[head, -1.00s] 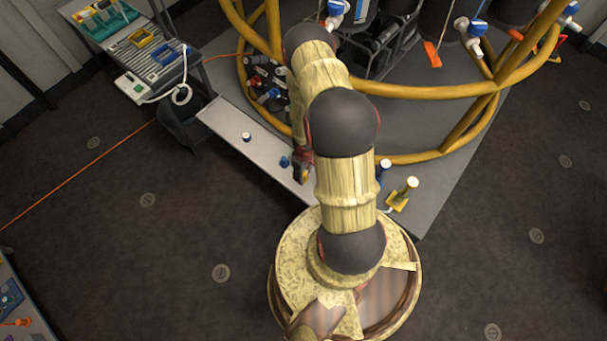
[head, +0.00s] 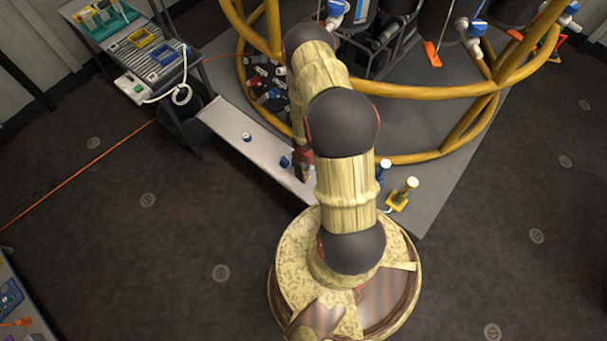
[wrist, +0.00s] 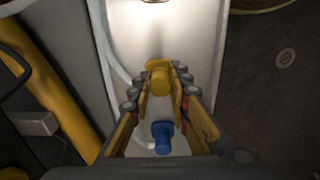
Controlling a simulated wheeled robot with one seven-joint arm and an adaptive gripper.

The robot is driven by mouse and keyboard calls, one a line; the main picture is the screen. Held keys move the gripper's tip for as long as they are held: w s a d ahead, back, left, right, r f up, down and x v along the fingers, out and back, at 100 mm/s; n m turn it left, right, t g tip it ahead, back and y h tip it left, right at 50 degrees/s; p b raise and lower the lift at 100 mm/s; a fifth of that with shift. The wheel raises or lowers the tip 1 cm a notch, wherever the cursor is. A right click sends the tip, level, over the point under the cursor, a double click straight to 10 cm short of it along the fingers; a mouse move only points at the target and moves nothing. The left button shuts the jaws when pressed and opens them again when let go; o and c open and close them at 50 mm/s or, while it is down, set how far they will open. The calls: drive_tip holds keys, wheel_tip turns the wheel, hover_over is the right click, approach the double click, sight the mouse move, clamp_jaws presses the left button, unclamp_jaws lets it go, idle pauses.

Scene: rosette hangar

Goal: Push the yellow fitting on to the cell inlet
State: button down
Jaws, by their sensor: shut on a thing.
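My gripper (wrist: 161,92) is shut on a yellow fitting (wrist: 160,78), which sits between the fingertips in the wrist view. A blue fitting (wrist: 162,137) with a pale hose stands below it in that view, on the white shelf (wrist: 150,40), apart from the yellow fitting. In the head view my gripper (head: 304,172) is over the front end of the shelf (head: 225,122), partly hidden by my arm. A blue fitting (head: 284,162) stands just left of it. I cannot tell which fitting is the cell inlet.
A white-and-blue fitting (head: 246,136) stands farther along the shelf. A yellow-based post (head: 403,192) and another blue-and-white fitting (head: 384,168) stand right of my arm. Yellow frame tubes (head: 420,92) curve behind. A grey trolley (head: 150,62) is at the upper left. The dark floor at left is mostly clear.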

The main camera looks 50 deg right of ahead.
idle(0.4)
drive_tip(key=shift+r+p, duration=2.65)
drive_tip(key=shift+r, duration=0.35)
drive_tip(key=w+d+r+n+h, duration=0.25)
drive_tip(key=w+d, duration=0.25)
drive_tip(key=w, duration=0.3)
drive_tip(key=w+d+r+n+h, duration=0.1)
drive_tip(key=w+d+r+h, duration=0.15)
drive_tip(key=w+d, duration=0.45)
drive_tip(key=w+r+n+h, duration=0.1)
drive_tip(key=w+r+h, duration=0.2)
drive_tip(key=w+r, duration=0.5)
drive_tip(key=w+r+n+h, duration=0.1)
drive_tip(key=w+r+h, duration=0.3)
drive_tip(key=w, duration=0.8)
drive_tip(key=shift+t, duration=0.4)
drive_tip(key=shift+r+x, duration=0.15)
drive_tip(key=shift+x, duration=1.4)
drive_tip(key=shift+r+x, duration=0.15)
drive_tip(key=shift+x, duration=1.4)
drive_tip(key=shift+d, duration=0.15)
drive_tip(key=shift+b, duration=1.05)
